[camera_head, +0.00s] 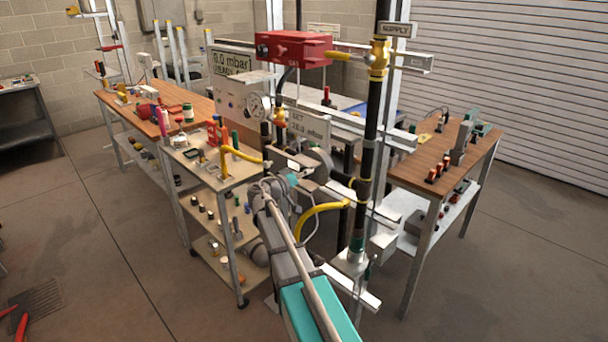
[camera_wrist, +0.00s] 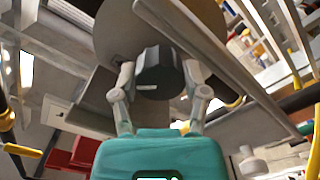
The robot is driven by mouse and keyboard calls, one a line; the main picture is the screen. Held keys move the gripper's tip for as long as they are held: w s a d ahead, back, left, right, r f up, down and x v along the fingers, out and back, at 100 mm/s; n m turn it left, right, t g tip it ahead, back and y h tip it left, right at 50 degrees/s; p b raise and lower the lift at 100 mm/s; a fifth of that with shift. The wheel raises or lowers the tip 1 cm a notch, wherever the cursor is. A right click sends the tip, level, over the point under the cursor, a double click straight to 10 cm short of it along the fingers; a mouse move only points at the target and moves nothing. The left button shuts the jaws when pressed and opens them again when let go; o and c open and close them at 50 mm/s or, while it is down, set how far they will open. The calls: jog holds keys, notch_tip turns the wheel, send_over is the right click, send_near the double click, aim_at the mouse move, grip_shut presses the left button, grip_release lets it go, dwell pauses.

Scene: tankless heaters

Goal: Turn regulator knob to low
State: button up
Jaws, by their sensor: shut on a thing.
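The regulator knob (camera_wrist: 160,70) is a dark ribbed cylinder with a short white mark on its side, on the underside of a round grey regulator body (camera_wrist: 120,38). My gripper (camera_wrist: 160,82) has its two grey fingers on either side of the knob and is shut on it. In the head view the regulator (camera_head: 318,163) shows as a grey disc on the black piping. My arm hides the knob and most of the gripper there. I cannot make out any low or high marking.
A display (camera_head: 232,62) reads 0.0 mbar, above a sign (camera_head: 308,124) starting with SET. A red gas box (camera_head: 293,48), a yellow supply valve (camera_head: 378,57), black pipe (camera_head: 370,140) and a yellow hose (camera_head: 318,210) crowd the regulator.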

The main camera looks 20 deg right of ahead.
jog(key=n, duration=0.7)
jog(key=shift+w+r, duration=0.1)
jog(key=shift+w, duration=0.05)
dwell(0.5)
jog(key=o, duration=1.1)
jog(key=shift+d, duration=0.1)
jog(key=shift+o, duration=0.2)
